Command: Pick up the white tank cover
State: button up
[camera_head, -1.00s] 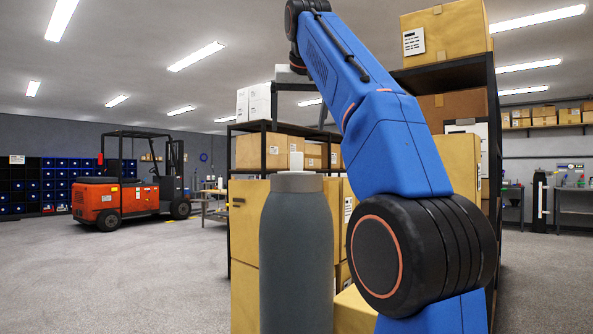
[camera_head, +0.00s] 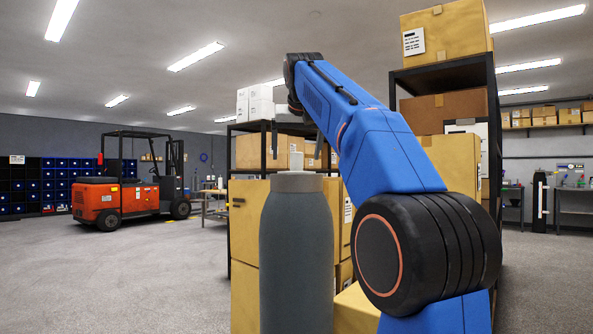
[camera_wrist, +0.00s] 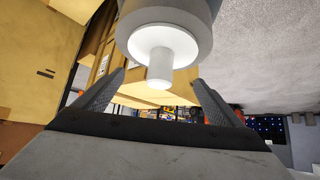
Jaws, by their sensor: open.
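A dark grey tank (camera_head: 296,255) stands upright in front of me in the head view. Its pale cover (camera_head: 298,182) sits on top, with a small white knob (camera_head: 296,161) sticking up. In the wrist view the cover (camera_wrist: 143,42) is at the top centre, with its white knob (camera_wrist: 159,71) pointing down the picture, between the fingers of my gripper (camera_wrist: 160,80). The fingers are open and apart from the knob, with clear gaps on both sides. In the head view my gripper is above the cover, partly hidden by my arm.
Yellow boxes (camera_head: 246,235) stand close behind the tank. A black shelf with boxes (camera_head: 440,114) rises at the right behind my arm. An orange forklift (camera_head: 120,195) is at the far left. The floor (camera_head: 120,280) left of the tank is clear.

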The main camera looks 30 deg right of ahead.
aim_at(296, 163)
jog(key=shift+x, duration=2.75)
jog(key=shift+d+r, duration=0.1)
jog(key=c, duration=0.7)
